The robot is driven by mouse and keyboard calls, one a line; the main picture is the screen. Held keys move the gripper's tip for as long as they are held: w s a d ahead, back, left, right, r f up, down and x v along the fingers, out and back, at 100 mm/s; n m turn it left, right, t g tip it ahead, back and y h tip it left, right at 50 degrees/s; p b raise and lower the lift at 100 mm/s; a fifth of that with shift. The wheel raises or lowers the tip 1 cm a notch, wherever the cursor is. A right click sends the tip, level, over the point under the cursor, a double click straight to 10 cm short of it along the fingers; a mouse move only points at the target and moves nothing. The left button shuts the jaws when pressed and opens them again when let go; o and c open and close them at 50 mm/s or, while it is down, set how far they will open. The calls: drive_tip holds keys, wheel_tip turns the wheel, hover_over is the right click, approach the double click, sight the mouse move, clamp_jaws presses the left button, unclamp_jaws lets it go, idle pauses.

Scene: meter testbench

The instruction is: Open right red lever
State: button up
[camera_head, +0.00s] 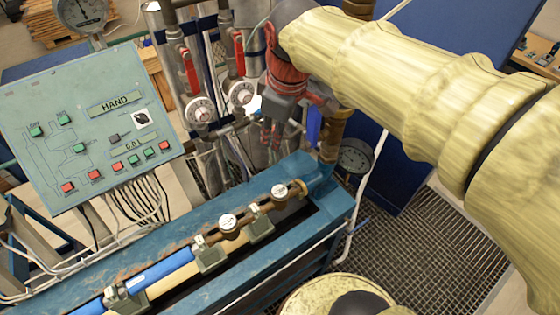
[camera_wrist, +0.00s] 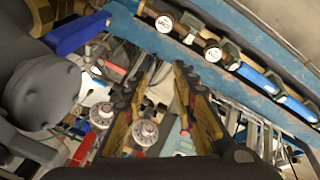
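Two red levers stand upright on vertical pipes in the head view: the left red lever (camera_head: 191,70) and the right red lever (camera_head: 239,54). Each sits above a round white dial. My gripper (camera_head: 272,135) hangs to the right of the right lever and lower than it, apart from it, with its fingers pointing down. In the wrist view my gripper (camera_wrist: 163,75) has its two fingers spread, with nothing held between them. A red strip shows left of the fingers there, near the dials; I cannot tell which lever it is.
The left dial (camera_head: 200,111) and right dial (camera_head: 241,93) sit below the levers. A green control panel (camera_head: 85,130) stands at left. A blue bench (camera_head: 190,290) carries brass meters (camera_head: 228,222). Pipes crowd around my gripper.

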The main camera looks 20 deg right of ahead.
drive_tip(key=shift+m, duration=0.7)
drive_tip(key=s+f+b, duration=0.2)
drive_tip(key=f, duration=0.1)
drive_tip(key=shift+s+f, duration=0.2)
drive_tip(key=shift+f, duration=0.1)
drive_tip(key=s+f+m+t+b, duration=0.2)
drive_tip(key=s+f+m+b, duration=0.4)
drive_tip(key=s+f, duration=0.4)
drive_tip(key=shift+f+m, duration=0.5)
drive_tip(key=shift+f, duration=0.15)
drive_tip(key=shift+o, duration=0.4)
drive_tip(key=shift+s, duration=0.1)
